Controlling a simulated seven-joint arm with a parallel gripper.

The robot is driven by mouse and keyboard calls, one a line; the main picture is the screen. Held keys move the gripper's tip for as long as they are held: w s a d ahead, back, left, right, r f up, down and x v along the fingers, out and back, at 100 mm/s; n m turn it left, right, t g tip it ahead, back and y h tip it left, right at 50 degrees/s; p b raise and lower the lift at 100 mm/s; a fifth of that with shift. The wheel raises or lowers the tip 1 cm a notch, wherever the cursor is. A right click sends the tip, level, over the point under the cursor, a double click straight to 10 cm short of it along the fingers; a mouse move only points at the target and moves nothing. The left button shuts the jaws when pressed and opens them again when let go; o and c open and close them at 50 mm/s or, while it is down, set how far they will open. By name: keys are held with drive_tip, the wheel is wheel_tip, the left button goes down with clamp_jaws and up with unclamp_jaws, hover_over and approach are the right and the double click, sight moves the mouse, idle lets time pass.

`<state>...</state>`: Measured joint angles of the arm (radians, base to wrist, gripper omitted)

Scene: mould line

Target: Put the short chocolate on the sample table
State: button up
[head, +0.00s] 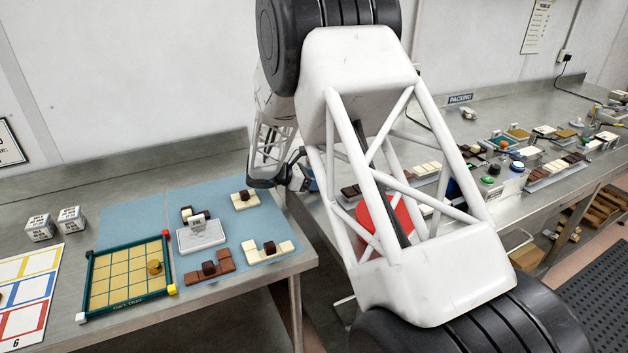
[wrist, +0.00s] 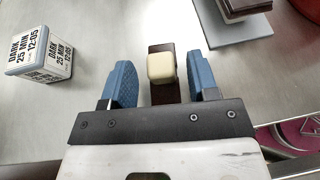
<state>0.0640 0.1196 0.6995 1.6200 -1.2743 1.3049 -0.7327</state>
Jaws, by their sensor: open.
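In the wrist view a dark brown chocolate bar (wrist: 165,94) with a cream block on top lies between the blue fingers of my gripper (wrist: 161,76). The fingers are apart, with a gap on each side of the bar. In the head view my gripper (head: 308,181) is partly hidden behind my arm, near the right edge of the left table, and the bar is hidden there. Several other chocolates lie on the blue mat (head: 120,215), among them a brown one (head: 218,267) and a white one (head: 282,248). I cannot tell which surface is the sample table.
A printed cube (wrist: 40,57) stands left of the fingers in the wrist view. A grey plate (wrist: 245,32) bearing dark chocolate is at upper right. In the head view a green-framed tray (head: 86,290) sits on the left table, and a red round thing (head: 376,228) shows behind my arm.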

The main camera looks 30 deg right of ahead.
drive_tip(key=shift+a, duration=0.1)
drive_tip(key=v, duration=0.7)
drive_tip(key=shift+s+a, duration=0.2)
drive_tip(key=shift+a, duration=0.15)
idle(0.4)
drive_tip(key=s+a+r+m+y, duration=0.2)
drive_tip(key=s+r+m+y, duration=0.15)
drive_tip(key=s+r, duration=0.5)
drive_tip(key=s+a+r+m+y, duration=0.25)
drive_tip(key=s+r+m, duration=0.2)
drive_tip(key=s, duration=0.65)
drive_tip(key=s+a+r+m+t+y, duration=0.2)
drive_tip(key=s+a+m+y, duration=0.1)
drive_tip(key=s, duration=0.9)
drive_tip(key=s+a+r+m+t+y, duration=0.2)
drive_tip(key=s+a+m+y, duration=0.2)
drive_tip(key=s, duration=0.9)
drive_tip(key=shift+s+a+m, duration=0.25)
drive_tip(key=shift+a+m, duration=0.65)
drive_tip(key=shift+a, duration=0.05)
